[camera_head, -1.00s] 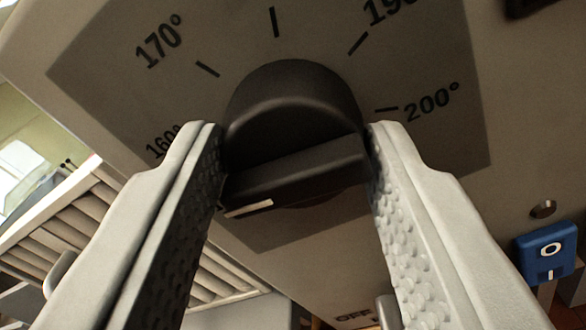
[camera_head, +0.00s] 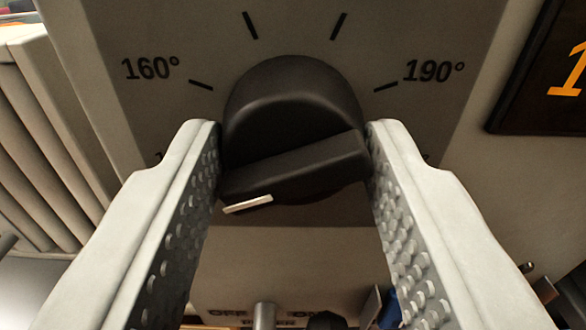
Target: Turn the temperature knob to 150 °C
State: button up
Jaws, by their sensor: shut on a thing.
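The black temperature knob (camera_head: 290,135) sits in the middle of the camera view, with a raised grip bar and a white pointer mark (camera_head: 248,204) at its lower left end. My gripper (camera_head: 292,150) is shut on the knob, one finger at each side. The grey dial panel (camera_head: 295,35) behind it shows 160° at upper left and 190° at upper right, with two unlabelled ticks between. The lower scale is largely hidden by my fingers, so the number by the pointer cannot be read.
A dark display (camera_head: 545,80) with a cut-off orange digit stands at the right. Below the knob are OFF/ON lettering and a small metal switch (camera_head: 264,315). A pale slatted surface (camera_head: 40,150) is at the left.

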jog(key=shift+f, duration=0.1)
jog(key=o, duration=1)
jog(key=shift+c, duration=0.2)
jog(key=shift+s, duration=0.1)
jog(key=s, duration=1.7)
jog(key=shift+a, duration=0.3)
jog(key=shift+s, duration=0.1)
